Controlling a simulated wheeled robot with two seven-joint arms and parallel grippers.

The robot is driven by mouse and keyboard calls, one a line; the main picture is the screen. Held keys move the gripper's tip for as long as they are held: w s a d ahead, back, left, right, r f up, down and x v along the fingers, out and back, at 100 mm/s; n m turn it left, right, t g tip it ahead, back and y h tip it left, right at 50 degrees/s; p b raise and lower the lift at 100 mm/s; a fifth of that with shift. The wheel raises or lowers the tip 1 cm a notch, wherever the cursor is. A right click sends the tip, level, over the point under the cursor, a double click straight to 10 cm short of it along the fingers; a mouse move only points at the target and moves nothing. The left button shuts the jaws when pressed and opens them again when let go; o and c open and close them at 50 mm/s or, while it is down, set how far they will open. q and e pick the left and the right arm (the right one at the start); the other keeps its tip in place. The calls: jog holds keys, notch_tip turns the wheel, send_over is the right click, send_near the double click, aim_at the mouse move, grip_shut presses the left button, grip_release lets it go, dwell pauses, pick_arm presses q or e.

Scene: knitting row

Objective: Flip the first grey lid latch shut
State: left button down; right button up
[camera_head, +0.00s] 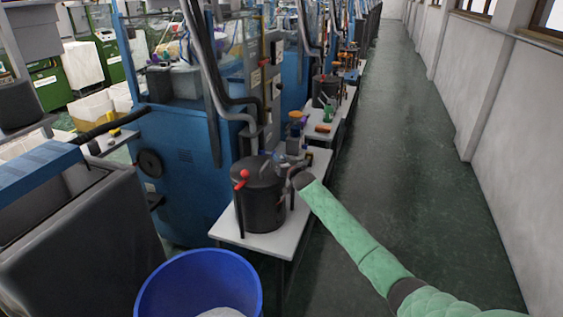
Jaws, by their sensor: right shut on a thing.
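A dark grey drum with a lid (262,205) stands on a white bench in the middle of the view. A red-handled part (241,179) shows at the left side of its lid. My right gripper (282,163) is at the right edge of the lid, its arm coming in from the lower right. It is shut on what appears to be the grey lid latch, which is small and mostly hidden by the fingers. I cannot tell the latch's exact angle. My left gripper is not in view.
The white bench (229,230) carries the drum, and a second bench (325,130) with another drum (326,87) stands behind. A blue bin (150,292) is at the front, a blue machine (190,165) at the left. The green aisle floor (400,150) at the right is clear.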

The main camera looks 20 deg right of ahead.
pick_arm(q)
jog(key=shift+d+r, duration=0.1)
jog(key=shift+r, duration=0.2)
pick_arm(e)
jog(key=shift+d+r, duration=0.1)
jog(key=o, duration=1)
jog(key=shift+w, duration=0.1)
jog(key=shift+c, duration=0.2)
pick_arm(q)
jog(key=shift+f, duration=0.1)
pick_arm(e)
jog(key=shift+s, duration=0.25)
jog(key=shift+s+f+b, duration=0.25)
jog(key=shift+s+b, duration=0.05)
jog(key=shift+s, duration=0.05)
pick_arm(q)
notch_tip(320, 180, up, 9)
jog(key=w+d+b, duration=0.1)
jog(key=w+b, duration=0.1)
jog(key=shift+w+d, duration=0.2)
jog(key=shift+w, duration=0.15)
pick_arm(e)
jog(key=s, duration=0.6)
jog(key=shift+s+d+r, duration=0.2)
jog(key=shift+s+d, duration=0.1)
jog(key=shift+d, duration=0.05)
